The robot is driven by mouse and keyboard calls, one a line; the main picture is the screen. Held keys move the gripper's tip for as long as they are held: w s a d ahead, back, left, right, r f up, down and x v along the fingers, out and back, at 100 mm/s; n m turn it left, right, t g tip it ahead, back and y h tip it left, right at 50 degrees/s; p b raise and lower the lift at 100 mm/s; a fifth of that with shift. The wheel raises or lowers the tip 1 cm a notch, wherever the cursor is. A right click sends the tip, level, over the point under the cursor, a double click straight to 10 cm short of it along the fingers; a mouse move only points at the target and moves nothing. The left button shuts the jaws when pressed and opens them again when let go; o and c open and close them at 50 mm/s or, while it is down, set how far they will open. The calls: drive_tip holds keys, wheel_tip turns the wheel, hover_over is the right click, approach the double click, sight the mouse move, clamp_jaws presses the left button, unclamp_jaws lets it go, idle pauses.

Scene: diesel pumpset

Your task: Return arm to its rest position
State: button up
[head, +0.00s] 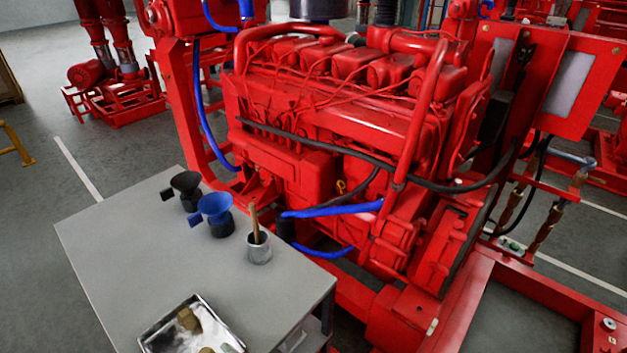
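My arm and gripper do not show in the head view, so I cannot see the arm's pose or whether the gripper holds anything. The red diesel pumpset (330,120) fills the middle of the view, with black cables and blue hoses (335,210) along its side. A grey table (150,250) stands in front of it at the lower left.
On the table are a black funnel-like item (186,188), a blue one (217,213), a metal cup (259,249) holding a wooden-handled tool, and a metal tray (165,338) with brownish pieces. Red frame rails (465,305) lie lower right. Floor (35,215) is clear at left.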

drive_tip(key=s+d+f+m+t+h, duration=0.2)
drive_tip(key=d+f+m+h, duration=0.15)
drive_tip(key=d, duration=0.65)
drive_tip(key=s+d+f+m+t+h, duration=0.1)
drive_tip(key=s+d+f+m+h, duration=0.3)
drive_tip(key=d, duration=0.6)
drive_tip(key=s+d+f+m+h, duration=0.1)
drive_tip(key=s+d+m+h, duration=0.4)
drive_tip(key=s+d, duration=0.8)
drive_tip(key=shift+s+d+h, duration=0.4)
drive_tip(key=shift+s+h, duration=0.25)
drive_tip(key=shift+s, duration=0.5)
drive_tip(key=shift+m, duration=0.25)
